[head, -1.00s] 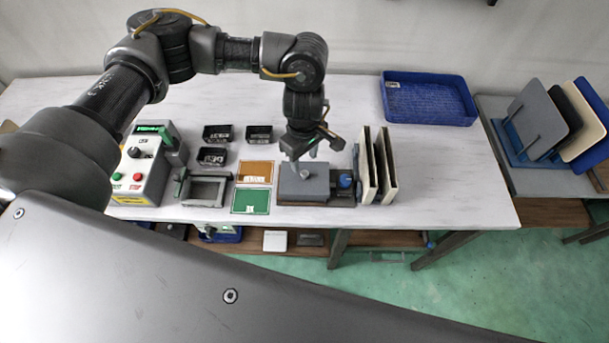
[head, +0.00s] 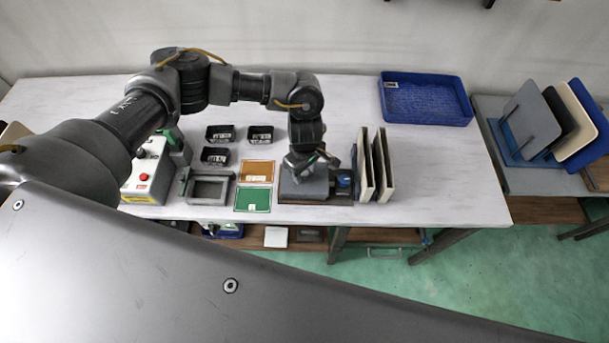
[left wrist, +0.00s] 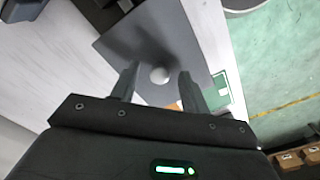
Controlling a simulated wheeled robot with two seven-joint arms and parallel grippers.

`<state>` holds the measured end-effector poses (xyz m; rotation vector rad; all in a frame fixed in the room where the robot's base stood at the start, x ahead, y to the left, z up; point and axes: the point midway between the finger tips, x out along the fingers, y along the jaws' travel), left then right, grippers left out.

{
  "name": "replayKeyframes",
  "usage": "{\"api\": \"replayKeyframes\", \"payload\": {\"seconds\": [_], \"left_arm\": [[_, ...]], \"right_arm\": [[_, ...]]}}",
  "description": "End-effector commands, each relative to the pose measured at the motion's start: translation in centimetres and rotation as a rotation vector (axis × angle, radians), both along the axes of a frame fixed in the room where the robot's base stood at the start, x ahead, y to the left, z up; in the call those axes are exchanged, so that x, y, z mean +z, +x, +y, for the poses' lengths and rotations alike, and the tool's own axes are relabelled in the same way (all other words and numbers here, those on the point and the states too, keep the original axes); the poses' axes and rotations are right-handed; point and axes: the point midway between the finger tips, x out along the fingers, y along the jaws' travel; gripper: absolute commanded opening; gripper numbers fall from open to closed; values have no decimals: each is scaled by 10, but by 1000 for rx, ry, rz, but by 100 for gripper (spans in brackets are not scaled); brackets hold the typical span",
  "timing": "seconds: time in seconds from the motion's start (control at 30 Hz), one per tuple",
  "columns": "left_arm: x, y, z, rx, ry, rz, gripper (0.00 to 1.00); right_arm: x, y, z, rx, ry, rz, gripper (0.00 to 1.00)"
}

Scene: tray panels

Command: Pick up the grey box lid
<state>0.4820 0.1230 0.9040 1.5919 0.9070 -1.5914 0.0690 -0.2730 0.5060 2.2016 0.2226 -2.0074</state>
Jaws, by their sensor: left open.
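The grey box lid (head: 305,188) lies flat at the front of the white table, on a dark brown base. In the head view the left gripper (head: 304,167) is low over the lid and hides the knob and part of the lid. I cannot tell how far the fingertips are above the plate. My right gripper is not in view.
Upright panels (head: 372,165) stand close to the right of the lid. Orange (head: 258,171) and green (head: 252,200) cards and a grey frame (head: 209,189) lie to its left. Small black trays (head: 215,156) are behind. A blue tray (head: 428,115) sits at the back right.

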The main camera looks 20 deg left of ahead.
Motion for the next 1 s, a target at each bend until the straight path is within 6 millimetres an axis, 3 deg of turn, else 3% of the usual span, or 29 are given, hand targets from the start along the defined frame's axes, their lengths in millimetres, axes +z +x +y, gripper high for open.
{"api": "replayKeyframes", "payload": {"seconds": [0.03, 0.37, 0.73, 0.93, 1.0], "left_arm": [[0, 0, 0, 0, 0, 0, 42], [0, 0, 0, 0, 0, 0, 0], [6, 1, -1, -2, -2, -1, 0], [31, 1, -1, -5, -2, -5, 0], [42, -10, -5, -10, -4, -3, 0]], "right_arm": [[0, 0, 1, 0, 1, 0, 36], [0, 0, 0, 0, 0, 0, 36], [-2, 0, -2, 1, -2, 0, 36], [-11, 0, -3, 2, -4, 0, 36], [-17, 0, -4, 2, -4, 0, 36]]}}
